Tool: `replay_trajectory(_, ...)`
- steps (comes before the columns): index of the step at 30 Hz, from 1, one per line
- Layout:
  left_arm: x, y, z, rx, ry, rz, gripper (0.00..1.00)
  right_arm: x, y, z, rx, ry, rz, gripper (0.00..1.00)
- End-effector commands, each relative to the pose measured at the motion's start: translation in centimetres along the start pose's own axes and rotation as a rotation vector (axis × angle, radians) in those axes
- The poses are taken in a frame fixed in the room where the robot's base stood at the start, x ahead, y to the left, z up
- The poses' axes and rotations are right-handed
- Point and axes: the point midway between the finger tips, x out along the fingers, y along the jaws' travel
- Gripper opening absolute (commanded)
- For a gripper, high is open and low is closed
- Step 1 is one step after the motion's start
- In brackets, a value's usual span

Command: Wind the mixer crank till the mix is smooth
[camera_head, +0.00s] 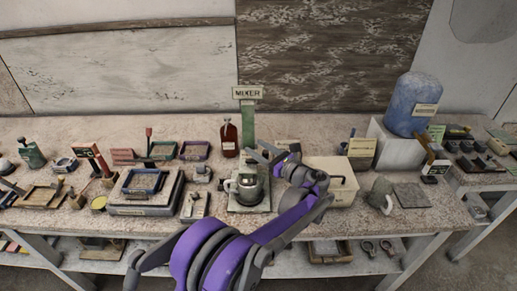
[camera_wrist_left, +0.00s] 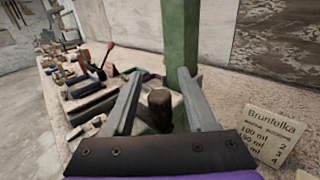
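The mixer has a green column (camera_head: 247,122) with a MIXER sign (camera_head: 247,93) on top and a metal bowl (camera_head: 246,190) at its foot. The mix inside the bowl cannot be made out. My left gripper (camera_head: 263,151) is in front of the column, above the bowl. In the left wrist view, the open left gripper (camera_wrist_left: 160,75) has a dark brown knob (camera_wrist_left: 158,106), apparently the crank handle, between its fingers, with gaps on both sides. The green column (camera_wrist_left: 180,40) rises just beyond it. My right gripper is not in view.
A red-brown bottle (camera_head: 229,139) stands left of the column. A cream box (camera_head: 331,183) is close on the right of my arm. A recipe card (camera_wrist_left: 270,136) stands right of the gripper. A blue jug (camera_head: 414,104) sits on a white block farther right.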

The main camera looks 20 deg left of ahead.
Motion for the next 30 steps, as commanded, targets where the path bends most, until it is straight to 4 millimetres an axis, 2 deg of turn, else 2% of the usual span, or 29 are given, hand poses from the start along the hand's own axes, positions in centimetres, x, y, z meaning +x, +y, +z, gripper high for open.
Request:
replay_trajectory(1, -0.01, 0.0, 0.0, 0.0, 0.0, 0.0, 0.5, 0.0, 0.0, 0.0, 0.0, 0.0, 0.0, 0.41)
replay_trajectory(9, -0.02, 0.01, 0.02, 0.0, 0.0, 0.0, 0.01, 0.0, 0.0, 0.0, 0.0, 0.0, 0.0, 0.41)
replay_trajectory(21, 0.07, -0.06, 0.03, 0.0, 0.0, 0.022, 0.0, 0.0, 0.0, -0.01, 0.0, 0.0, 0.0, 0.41)
replay_trajectory(30, 0.75, -0.21, 0.04, 0.0, 0.0, 0.184, 0.0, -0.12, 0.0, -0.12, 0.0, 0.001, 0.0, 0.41)
